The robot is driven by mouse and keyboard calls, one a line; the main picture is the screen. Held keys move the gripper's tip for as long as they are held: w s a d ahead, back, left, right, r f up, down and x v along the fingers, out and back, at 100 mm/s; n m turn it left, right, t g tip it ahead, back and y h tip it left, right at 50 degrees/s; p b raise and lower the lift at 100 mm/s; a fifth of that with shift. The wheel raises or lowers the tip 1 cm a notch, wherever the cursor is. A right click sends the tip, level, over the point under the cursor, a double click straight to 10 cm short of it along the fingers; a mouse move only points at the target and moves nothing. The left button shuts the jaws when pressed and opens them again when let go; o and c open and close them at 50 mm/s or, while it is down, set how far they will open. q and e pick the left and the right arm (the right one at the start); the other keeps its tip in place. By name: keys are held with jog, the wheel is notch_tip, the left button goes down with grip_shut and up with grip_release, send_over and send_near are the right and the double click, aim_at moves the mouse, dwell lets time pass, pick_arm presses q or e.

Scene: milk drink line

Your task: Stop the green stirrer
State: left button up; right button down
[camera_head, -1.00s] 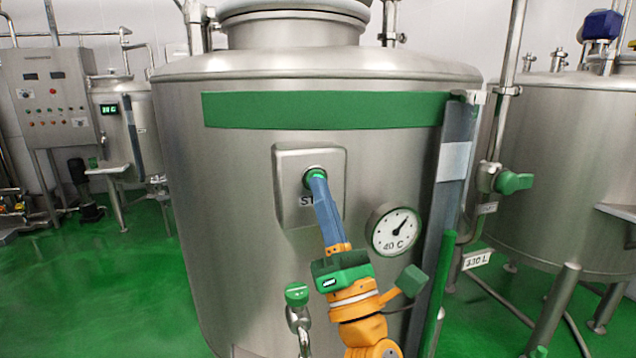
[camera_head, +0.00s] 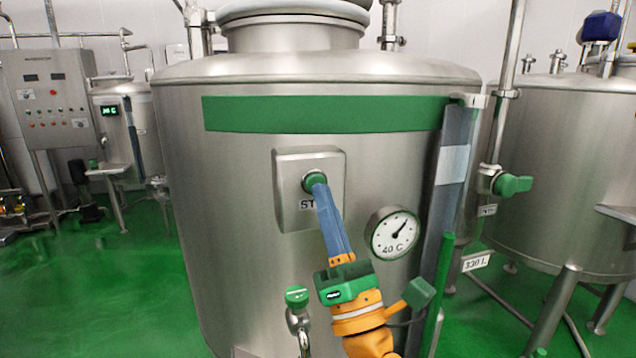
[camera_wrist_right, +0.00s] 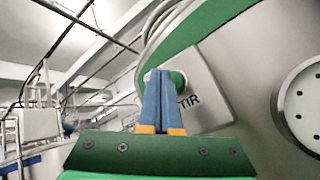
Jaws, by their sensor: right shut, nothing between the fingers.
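The green stirrer button (camera_head: 314,177) sits on a grey steel box (camera_head: 290,170) on the front of the big tank with the green band. A label partly hidden by my fingers reads "ST" below it, and "TIR" in the right wrist view. My right gripper (camera_head: 318,187) has its blue fingers shut and empty, with their tips right in front of the button. In the right wrist view the fingertips (camera_wrist_right: 160,75) overlap the left part of the button (camera_wrist_right: 180,79). I cannot tell whether they touch it. My left gripper is out of view.
A round dial (camera_head: 394,232) marked 40 C is right of the box. A green-topped tap (camera_head: 297,297) stands left of my right wrist. A sight tube (camera_head: 451,165) runs down the tank's right side. A control cabinet (camera_head: 48,95) stands far left.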

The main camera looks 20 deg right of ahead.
jog(key=shift+s, duration=0.15)
jog(key=s+p, duration=0.2)
jog(key=s, duration=0.4)
jog(key=w+d+f+m+g+h, duration=0.1)
jog(key=d+f+m+g+h, duration=0.2)
jog(key=f+m, duration=0.5)
jog(key=d+f+m+g+h, duration=0.25)
jog(key=f+m+g, duration=0.25)
jog(key=f, duration=0.4)
jog(key=w+d+f+m+g+h, duration=0.1)
jog(key=d+f+m+g+h, duration=0.2)
jog(key=f+m, duration=0.5)
jog(key=s+a+f+m+g+y, duration=0.2)
jog(key=s+f+m+g+y, duration=0.15)
jog(key=s+f+g, duration=0.45)
jog(key=s+a+f+m+g+y, duration=0.2)
jog(key=s+f+m+g, duration=0.25)
jog(key=s+f, duration=0.65)
notch_tip(320, 180, down, 15)
jog(key=n+g, duration=0.1)
jog(key=s+d+f+g, duration=0.1)
jog(key=s+d+f, duration=0.1)
jog(key=s+f, duration=0.9)
jog(key=s, duration=0.2)
jog(key=shift+s+d+f+h, duration=0.2)
jog(key=shift+s+h, duration=0.1)
jog(key=shift+h, duration=0.1)
